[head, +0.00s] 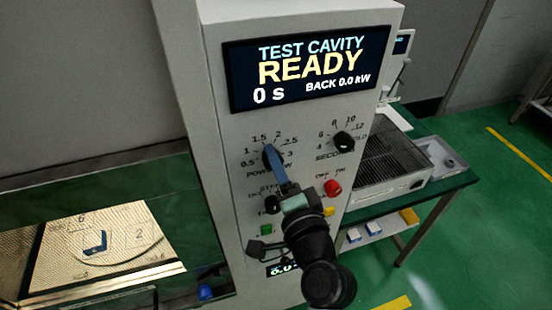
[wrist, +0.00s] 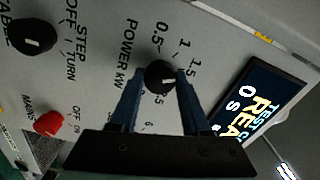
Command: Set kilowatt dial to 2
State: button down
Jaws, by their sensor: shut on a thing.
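The kilowatt dial is a round black knob (wrist: 160,74) marked POWER kW, on the pale front panel (head: 225,150). One finger hides part of the knob in the head view.
A seconds dial (head: 344,142) sits to the right. A red mains knob (head: 333,188) and a black step-turn knob (wrist: 34,38) are nearby. The display (head: 308,70) reads READY, 0 S, BACK 0.0 kW. The cavity with a turntable (head: 125,240) lies at left.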

jog(key=m+p, duration=0.4)
jog(key=m, duration=0.6)
jog(key=shift+f+p, duration=0.1)
jog(key=shift+p, duration=0.25)
dwell(0.3)
jog(key=shift+c, duration=1.8)
grip_release()
jog(key=b+v, duration=0.4)
jog(key=v, duration=0.9)
